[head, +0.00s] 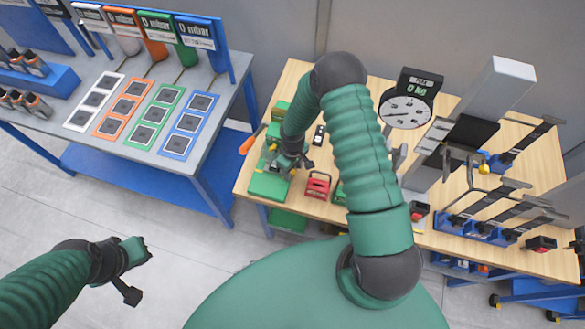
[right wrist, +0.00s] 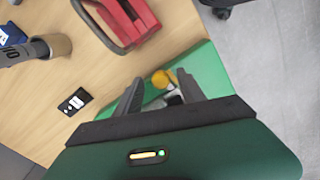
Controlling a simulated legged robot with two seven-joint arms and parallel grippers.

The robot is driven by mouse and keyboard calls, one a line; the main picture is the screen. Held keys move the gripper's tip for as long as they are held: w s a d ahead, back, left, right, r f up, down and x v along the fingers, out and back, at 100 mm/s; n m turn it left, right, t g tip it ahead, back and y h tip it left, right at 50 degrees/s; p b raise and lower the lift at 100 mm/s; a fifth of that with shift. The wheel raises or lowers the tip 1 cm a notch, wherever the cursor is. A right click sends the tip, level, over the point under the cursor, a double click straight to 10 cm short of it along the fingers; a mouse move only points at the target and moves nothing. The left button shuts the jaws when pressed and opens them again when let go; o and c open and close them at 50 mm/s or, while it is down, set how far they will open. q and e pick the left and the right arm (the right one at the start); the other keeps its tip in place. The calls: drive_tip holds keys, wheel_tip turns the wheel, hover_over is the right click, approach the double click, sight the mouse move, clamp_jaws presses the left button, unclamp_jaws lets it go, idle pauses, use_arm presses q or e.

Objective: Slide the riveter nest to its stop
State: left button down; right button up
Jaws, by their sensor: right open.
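The green riveter (head: 268,186) stands at the left end of the wooden table, with an orange-ended lever (head: 246,146) sticking out to its left. My right gripper (head: 296,164) is over its base. In the right wrist view my right gripper (right wrist: 162,90) is open, its dark fingers on either side of a small yellow knob (right wrist: 160,79) and a grey metal part. These sit over the green base plate (right wrist: 208,68); I cannot tell whether the fingers touch them. The nest's stop cannot be made out. My left gripper (head: 133,268) hangs over the floor, away from the table.
A red block with a handle (head: 318,186) stands just right of the riveter; it also shows in the right wrist view (right wrist: 128,18). A dial scale (head: 405,108) and blue-based fixtures (head: 480,232) stand farther right. A bench with coloured panels (head: 145,118) is at left.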

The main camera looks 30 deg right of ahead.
clamp_jaws()
drive_tip(key=shift+w, duration=0.1)
idle(1.2)
